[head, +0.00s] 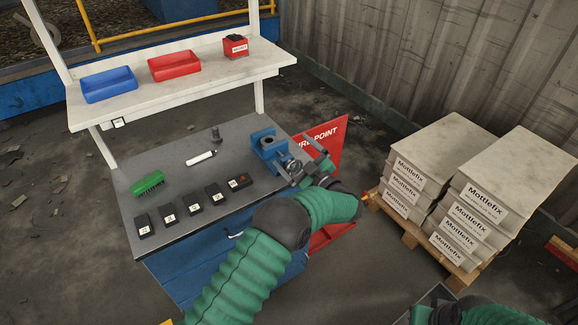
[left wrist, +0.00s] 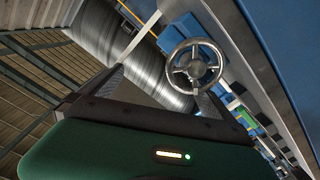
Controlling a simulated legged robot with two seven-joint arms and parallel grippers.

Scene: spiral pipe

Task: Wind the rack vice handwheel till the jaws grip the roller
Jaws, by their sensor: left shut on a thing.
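The blue vice (head: 264,141) stands at the right end of the grey bench top. Its metal handwheel (left wrist: 193,65) has several spokes and shows clearly in the left wrist view. My left gripper (head: 297,171) is at the vice's front, shut on the handwheel; one finger meets the wheel's rim in the left wrist view. A small grey piece lies at the vice jaws in the head view; I cannot tell whether it is the roller or whether the jaws touch it. Part of my right arm shows at the bottom right edge; its fingers are not clear.
The bench (head: 185,205) holds a green brush (head: 148,183), a white tube (head: 201,158), a small dark post and several dark numbered blocks. A shelf above bears blue and red bins.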

